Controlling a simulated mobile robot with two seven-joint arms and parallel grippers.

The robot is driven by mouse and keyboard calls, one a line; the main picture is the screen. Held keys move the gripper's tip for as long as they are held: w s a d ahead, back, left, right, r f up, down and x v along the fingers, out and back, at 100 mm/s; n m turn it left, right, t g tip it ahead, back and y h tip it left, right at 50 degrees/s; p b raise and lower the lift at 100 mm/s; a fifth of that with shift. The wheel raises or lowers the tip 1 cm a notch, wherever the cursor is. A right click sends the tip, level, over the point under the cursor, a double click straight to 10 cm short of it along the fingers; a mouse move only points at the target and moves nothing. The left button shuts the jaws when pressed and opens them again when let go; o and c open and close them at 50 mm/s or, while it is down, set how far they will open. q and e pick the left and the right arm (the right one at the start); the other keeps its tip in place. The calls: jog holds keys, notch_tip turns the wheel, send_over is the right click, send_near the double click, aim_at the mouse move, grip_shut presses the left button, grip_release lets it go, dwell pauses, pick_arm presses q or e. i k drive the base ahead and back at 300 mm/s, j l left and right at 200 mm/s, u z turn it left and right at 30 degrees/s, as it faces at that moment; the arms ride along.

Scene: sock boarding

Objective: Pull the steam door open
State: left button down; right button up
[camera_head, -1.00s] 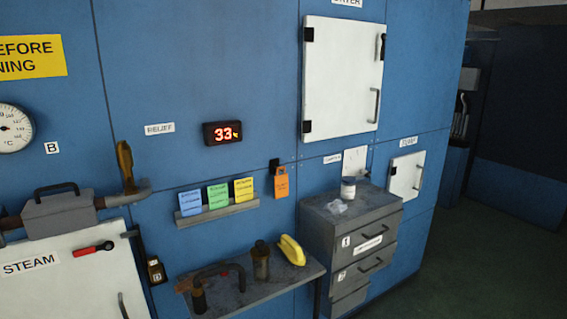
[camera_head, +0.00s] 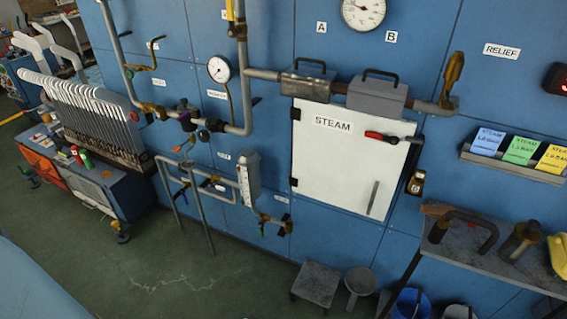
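The steam door (camera_head: 345,160) is a white panel marked STEAM on the blue wall, right of the middle of the head view. It looks closed. A red-handled latch lever (camera_head: 382,136) lies roughly level across its upper right edge. A grey vertical pull handle (camera_head: 373,197) is on its lower right part. Dark hinges show along its left edge. Neither of my grippers is in view.
Pipes and valves (camera_head: 187,115) stand left of the door. A tool shelf (camera_head: 490,255) juts out at lower right. A low stool (camera_head: 316,284), a round stool (camera_head: 360,281) and a blue bucket (camera_head: 411,303) stand below. The green floor (camera_head: 190,270) at left is mostly clear.

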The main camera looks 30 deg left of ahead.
aim_at(334, 163)
jog(key=u, duration=0.6)
jog(key=i+j+u, duration=0.1)
jog(key=i+j, duration=0.8)
jog(key=i, duration=0.15)
